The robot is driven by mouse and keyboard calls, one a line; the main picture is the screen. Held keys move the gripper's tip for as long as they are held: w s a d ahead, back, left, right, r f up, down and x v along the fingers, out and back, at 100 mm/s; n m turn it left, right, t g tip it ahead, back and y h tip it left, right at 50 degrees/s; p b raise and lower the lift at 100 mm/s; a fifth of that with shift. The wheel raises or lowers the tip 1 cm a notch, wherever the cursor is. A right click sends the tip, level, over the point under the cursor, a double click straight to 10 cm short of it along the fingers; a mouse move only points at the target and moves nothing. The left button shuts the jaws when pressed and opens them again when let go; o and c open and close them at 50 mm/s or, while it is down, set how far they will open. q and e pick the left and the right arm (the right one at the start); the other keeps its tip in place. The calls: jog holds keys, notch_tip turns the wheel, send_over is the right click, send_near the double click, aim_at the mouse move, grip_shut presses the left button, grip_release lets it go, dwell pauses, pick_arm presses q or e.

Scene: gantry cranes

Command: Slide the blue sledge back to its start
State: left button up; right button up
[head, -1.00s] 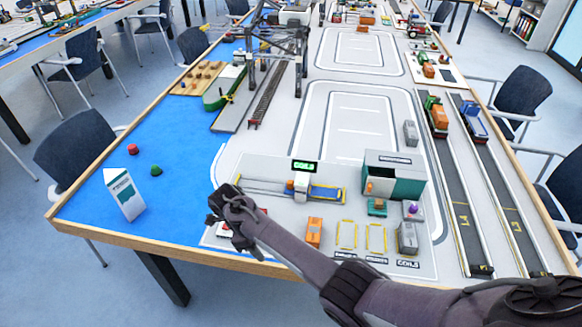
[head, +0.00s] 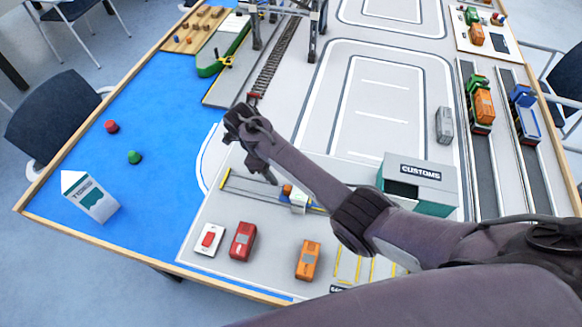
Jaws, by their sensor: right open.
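The yellow-edged sledge track (head: 245,188) lies on the grey board in front of me, partly hidden behind my right arm. A small piece of the blue sledge (head: 314,208) shows at the track's right part, beside a white scanner block (head: 299,200). A small orange item (head: 287,190) is next to the block. The rest of the sledge is hidden. My left gripper is out of view.
The customs building (head: 420,172) stands right of the track. A red car (head: 242,241), an orange car (head: 308,260) and a red button (head: 208,239) are on the near side. The blue mat (head: 150,170) at the left is mostly free.

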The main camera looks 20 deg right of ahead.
aim_at(287, 188)
jog(key=shift+p+x, duration=0.35)
jog(key=shift+x, duration=0.85)
jog(key=x, duration=0.4)
jog(key=shift+s+d+f, duration=0.1)
jog(key=shift+f, duration=0.45)
jog(key=shift+d, duration=0.1)
grip_shut()
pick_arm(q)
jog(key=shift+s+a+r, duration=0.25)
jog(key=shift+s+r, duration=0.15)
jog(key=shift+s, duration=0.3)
